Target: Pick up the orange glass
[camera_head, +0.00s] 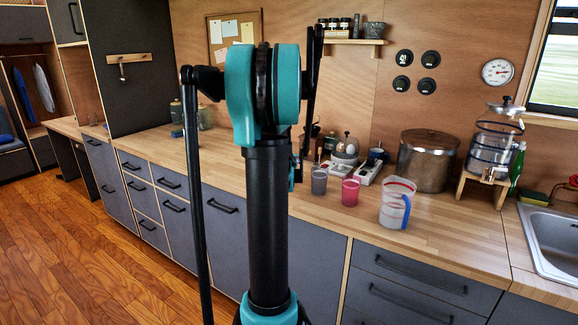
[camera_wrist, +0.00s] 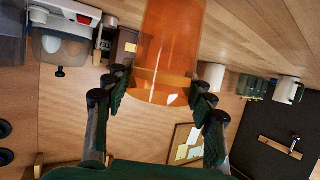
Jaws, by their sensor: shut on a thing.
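The orange glass (camera_wrist: 168,45) is translucent and fills the upper middle of the wrist view, which looks upside down. My gripper (camera_wrist: 162,92) has its dark green finger pads on both sides of the glass near its rim, shut on it. The top edge of the wrist picture cuts off the glass's far end, so I cannot tell whether it touches the counter. In the head view neither the orange glass nor my fingers show; my arm's column and joint block the middle of that view.
The wooden counter (camera_head: 455,235) holds a grey cup (camera_head: 319,181), a pink cup (camera_head: 351,191) and a clear measuring jug (camera_head: 396,204) right of my arm. Behind them stand a large metal pot (camera_head: 428,155) and a water dispenser (camera_head: 492,148). A sink (camera_head: 553,236) is at far right.

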